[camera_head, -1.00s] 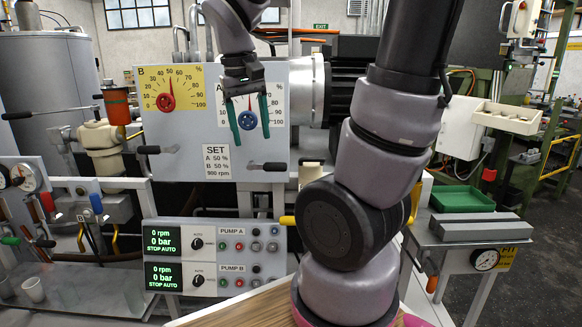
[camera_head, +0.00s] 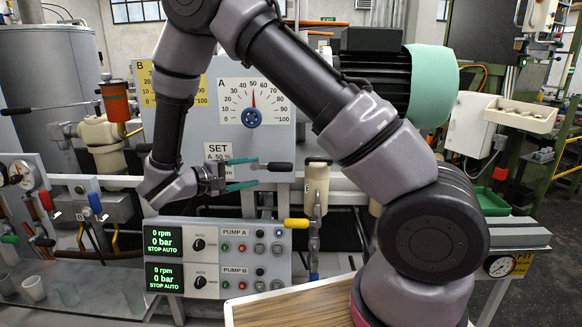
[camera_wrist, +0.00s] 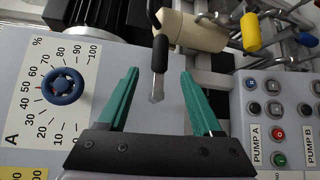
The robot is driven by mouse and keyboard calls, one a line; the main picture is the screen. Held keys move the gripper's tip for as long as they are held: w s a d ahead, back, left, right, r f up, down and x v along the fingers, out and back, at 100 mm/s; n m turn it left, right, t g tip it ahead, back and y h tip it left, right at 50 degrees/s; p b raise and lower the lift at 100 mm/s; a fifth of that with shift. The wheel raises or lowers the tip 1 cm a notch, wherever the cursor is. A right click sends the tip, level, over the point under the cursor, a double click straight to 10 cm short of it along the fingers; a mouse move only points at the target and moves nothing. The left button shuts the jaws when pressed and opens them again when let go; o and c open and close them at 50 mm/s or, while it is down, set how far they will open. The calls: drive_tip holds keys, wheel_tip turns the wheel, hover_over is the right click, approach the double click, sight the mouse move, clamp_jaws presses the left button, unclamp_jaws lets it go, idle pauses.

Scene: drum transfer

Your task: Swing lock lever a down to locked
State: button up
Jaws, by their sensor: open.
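Lock lever a (camera_head: 280,166) has a black grip on a short metal stem, at the lower right of the grey panel under dial A. The lever lies roughly level and points right in the head view. It also shows in the wrist view (camera_wrist: 160,53), with its metal stem end between the finger lines. My gripper (camera_head: 257,171) is open, turned sideways and pointing right, with its green fingers just left of the grip around stem height. In the wrist view my gripper (camera_wrist: 160,73) has one finger on either side of the stem. Contact cannot be told.
Dial A (camera_head: 252,102) with its blue knob (camera_head: 251,118) reads about 50. The pump control box (camera_head: 216,256) sits just below my gripper. A cream cylinder (camera_head: 315,185) and a yellow handle (camera_head: 297,223) are close on the right.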

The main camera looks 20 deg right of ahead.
sight(273, 168)
drive_tip(key=x, duration=1)
drive_tip(key=shift+w+d+f, duration=0.2)
drive_tip(key=shift+w+d, duration=0.05)
drive_tip(key=shift+d, duration=0.05)
clamp_jaws()
idle(1.0)
